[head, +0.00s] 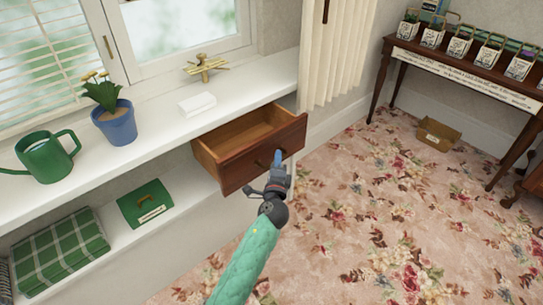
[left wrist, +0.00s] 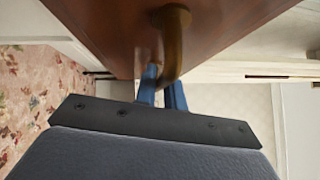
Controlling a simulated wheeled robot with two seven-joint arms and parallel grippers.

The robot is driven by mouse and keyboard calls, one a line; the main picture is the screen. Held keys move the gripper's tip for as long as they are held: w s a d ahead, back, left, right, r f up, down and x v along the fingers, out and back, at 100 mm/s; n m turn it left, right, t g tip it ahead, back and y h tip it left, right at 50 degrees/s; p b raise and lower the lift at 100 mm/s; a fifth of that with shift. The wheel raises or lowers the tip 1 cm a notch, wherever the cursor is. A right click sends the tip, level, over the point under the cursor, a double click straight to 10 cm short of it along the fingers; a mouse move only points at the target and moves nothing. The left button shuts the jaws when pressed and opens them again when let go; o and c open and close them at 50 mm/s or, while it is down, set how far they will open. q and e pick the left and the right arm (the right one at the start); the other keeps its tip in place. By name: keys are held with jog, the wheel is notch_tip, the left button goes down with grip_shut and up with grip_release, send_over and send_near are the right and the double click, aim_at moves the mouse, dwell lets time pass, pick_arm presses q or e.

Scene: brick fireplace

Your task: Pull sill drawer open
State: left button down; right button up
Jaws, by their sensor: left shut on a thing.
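The wooden sill drawer (head: 281,146) stands pulled out from under the white window sill in the head view, and its inside looks empty. My left gripper (head: 277,160) is at the drawer's front face, shut on the drawer handle. In the left wrist view the blue fingers of the gripper (left wrist: 162,88) are at the curved brass handle (left wrist: 173,40) on the brown drawer front (left wrist: 110,30). In the head view the gripper hides part of the handle. My right gripper is in neither view.
On the sill (head: 265,78) stand a green watering can (head: 48,160), a blue flower pot (head: 117,127) and a white block (head: 197,104). A green box (head: 145,204) and a checked cloth (head: 60,250) lie on the shelf below.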

pick_arm(q)
jog(key=shift+f, duration=0.1)
jog(key=c, duration=1.5)
grip_release()
jog(key=v, duration=0.7)
jog(key=shift+s+b, duration=0.3)
jog(key=shift+s, duration=0.1)
